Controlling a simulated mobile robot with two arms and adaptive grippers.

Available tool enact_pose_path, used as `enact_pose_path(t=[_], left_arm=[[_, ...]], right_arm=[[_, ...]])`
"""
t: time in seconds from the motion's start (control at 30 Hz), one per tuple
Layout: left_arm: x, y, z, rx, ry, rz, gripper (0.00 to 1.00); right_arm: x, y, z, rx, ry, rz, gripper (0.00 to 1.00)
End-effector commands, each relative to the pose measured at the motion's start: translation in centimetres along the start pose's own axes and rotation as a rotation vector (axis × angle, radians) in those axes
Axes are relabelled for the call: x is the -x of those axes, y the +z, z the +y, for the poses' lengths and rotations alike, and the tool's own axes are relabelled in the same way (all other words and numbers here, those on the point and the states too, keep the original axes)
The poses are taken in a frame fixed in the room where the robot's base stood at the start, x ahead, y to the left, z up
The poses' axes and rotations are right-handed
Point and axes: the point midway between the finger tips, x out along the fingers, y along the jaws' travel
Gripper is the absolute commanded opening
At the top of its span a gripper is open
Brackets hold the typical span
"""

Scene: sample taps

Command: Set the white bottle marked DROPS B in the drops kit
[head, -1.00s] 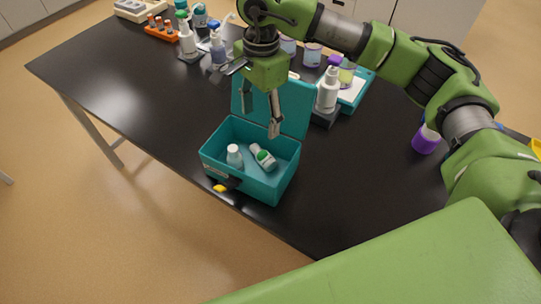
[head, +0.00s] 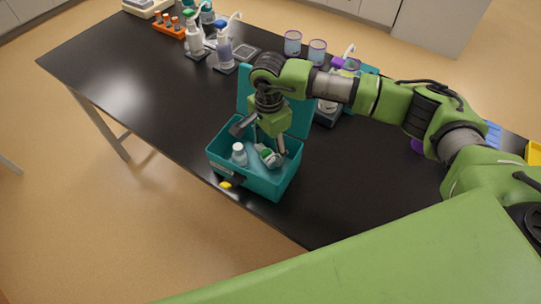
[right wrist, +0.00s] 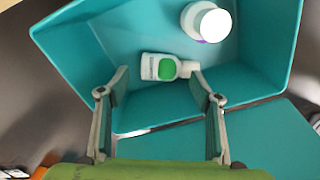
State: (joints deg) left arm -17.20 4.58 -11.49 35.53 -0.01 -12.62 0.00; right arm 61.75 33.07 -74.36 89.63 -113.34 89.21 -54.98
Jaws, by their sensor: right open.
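The drops kit is an open teal box (head: 270,184) near the table's front edge, its lid raised at the back. Inside, a white bottle with a green label (head: 267,155) lies on its side; it also shows in the right wrist view (right wrist: 158,67). A second white bottle (head: 239,154) stands upright at the left in the box. In the right wrist view this bottle (right wrist: 206,22) shows from above, with a purple edge. I cannot read the lettering on either. My right gripper (right wrist: 160,90) is open, its fingers over the box around the lying bottle, not closed on it. My left gripper is out of view.
Pump bottles (head: 223,50) and an orange rack (head: 170,27) stand at the back left of the black table (head: 120,85). Cups (head: 292,43) stand behind the box. My arm crosses the right side. The table left of the box is clear.

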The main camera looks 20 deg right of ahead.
Motion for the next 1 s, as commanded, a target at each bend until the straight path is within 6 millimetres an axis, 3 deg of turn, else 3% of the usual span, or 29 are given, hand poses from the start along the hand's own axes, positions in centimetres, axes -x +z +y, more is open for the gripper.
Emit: enact_pose_path(t=[0.33, 0.5, 0.97, 1.0], left_arm=[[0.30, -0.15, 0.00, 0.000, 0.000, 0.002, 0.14], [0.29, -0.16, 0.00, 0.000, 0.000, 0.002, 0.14], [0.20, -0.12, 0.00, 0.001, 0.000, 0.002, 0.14], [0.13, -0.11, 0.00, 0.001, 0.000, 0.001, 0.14]], right_arm=[[-1.06, -0.02, 0.03, 0.000, 0.000, 0.000, 0.59], [-1.03, -0.02, 0.02, 0.000, 0.000, 0.000, 0.16], [-1.03, -0.02, 0.10, 0.000, 0.002, 0.000, 0.12], [-0.91, -0.02, 0.09, 0.001, 0.002, 0.001, 0.08]])
